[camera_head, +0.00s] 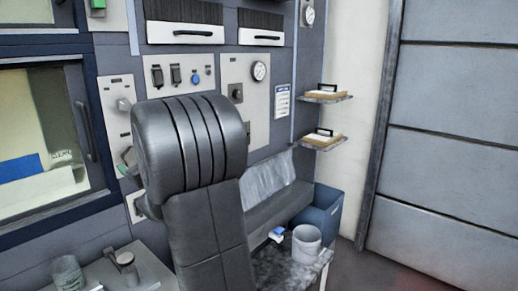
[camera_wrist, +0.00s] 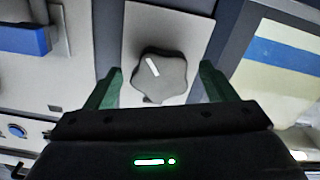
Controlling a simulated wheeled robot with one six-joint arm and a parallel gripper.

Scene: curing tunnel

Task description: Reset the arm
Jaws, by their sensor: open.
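My gripper (camera_wrist: 161,69) shows in the wrist view with two green fingers spread apart and nothing between their tips that they touch. The fingertips appear to either side of the knob; a gap shows on each side. In the head view my black arm (camera_head: 195,150) stands upright in the middle and hides most of my gripper and part of the panel wall.
A window (camera_head: 35,135) with a dark blue frame is at left. A bench with a metal cup (camera_head: 67,272) is below it. Two small shelves (camera_head: 324,142) jut from the wall.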

